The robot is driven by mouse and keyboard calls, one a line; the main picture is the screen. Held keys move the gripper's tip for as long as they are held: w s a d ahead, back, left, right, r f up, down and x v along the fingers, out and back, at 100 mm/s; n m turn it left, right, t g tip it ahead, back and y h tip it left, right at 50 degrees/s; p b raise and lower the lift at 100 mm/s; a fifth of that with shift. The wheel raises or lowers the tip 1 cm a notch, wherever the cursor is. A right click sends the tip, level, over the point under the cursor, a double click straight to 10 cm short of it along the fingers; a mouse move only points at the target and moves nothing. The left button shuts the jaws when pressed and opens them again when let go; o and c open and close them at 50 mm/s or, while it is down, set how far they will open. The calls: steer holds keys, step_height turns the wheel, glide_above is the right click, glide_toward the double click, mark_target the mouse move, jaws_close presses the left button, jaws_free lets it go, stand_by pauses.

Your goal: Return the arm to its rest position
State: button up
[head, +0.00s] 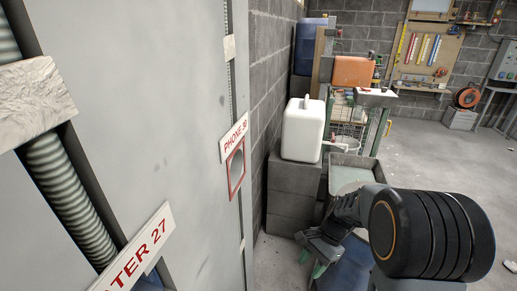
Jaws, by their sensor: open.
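My arm reaches in from the lower right of the head view, with a large dark joint in front. My gripper (311,262) is at the lower middle, pointing down, with its two green-tipped fingers apart. I see nothing between them. It is right of the grey panel wall (190,90) and in front of the grey block stand (293,195). The arm hides part of the floor behind it.
Signs reading "PHONE 39" (235,142) and "ATER 27" (137,255) mark the panel. A white jerrycan (303,132) stands on the blocks. A grey basin (352,163) is behind the arm. A dark blue object (343,272) is below the gripper. Open floor (430,150) lies right.

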steer(key=s+r+n+t+h+p, duration=0.1)
steer(key=r+n+p, duration=0.3)
steer(key=r, duration=0.4)
steer(key=s+d+r+n+t+h+p, duration=0.1)
steer(key=s+r+n+t+h+p, duration=0.1)
steer(key=r, duration=0.7)
steer(key=s+r+n+t+h+p, duration=0.2)
steer(key=s+r+n+t+p, duration=0.2)
steer(key=r, duration=0.5)
steer(key=shift+d+n+p, duration=0.2)
steer(key=shift+n+p, duration=0.7)
steer(key=shift+p, duration=0.2)
steer(key=shift+f, duration=0.1)
